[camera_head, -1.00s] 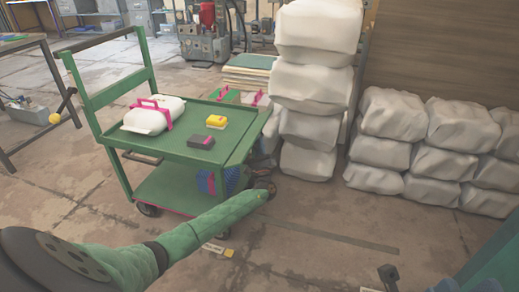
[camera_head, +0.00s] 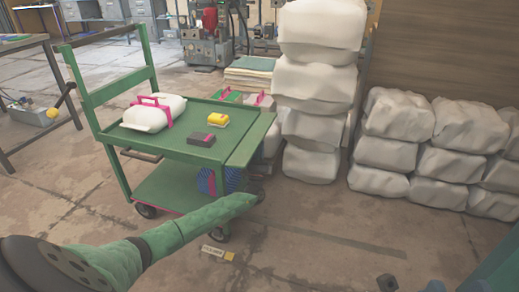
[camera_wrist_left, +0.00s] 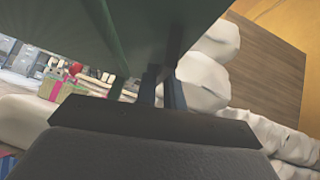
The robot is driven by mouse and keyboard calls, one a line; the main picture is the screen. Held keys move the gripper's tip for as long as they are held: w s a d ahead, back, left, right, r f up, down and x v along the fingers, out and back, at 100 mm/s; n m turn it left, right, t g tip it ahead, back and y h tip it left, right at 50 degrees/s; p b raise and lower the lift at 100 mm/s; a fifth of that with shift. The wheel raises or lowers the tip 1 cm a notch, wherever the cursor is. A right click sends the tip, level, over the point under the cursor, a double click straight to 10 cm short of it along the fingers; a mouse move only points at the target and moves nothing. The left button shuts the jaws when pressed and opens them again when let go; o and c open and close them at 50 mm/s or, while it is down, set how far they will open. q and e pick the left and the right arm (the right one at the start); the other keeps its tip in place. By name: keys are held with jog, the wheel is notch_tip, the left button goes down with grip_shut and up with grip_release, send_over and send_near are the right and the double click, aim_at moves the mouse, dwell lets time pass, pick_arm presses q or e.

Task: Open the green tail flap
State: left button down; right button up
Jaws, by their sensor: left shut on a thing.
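The green cart (camera_head: 178,160) stands left of centre in the head view. Its green tail flap (camera_head: 251,140) is on the cart's right end and now sits roughly level with the top deck. In the left wrist view the flap's green underside (camera_wrist_left: 150,30) fills the top. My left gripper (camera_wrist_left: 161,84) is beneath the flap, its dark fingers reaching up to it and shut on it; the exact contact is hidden. My right gripper (camera_head: 387,283) shows only as a small dark piece at the bottom edge of the head view, its jaws unclear.
On the deck lie a white bundle with a pink handle (camera_head: 153,113), a yellow block (camera_head: 217,119) and a dark block (camera_head: 201,139). White sacks (camera_head: 318,85) stand stacked close right of the cart. The floor (camera_head: 320,225) in front is mostly clear.

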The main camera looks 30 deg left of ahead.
pick_arm(q)
jog(key=shift+y, duration=0.3)
jog(key=c, duration=1.5)
grip_release()
jog(key=shift+s+f, duration=0.1)
jog(key=p+v, duration=0.1)
jog(key=v, duration=0.6)
jog(key=shift+s+f, duration=0.2)
jog(key=shift+s, duration=0.05)
jog(key=shift+d, duration=0.15)
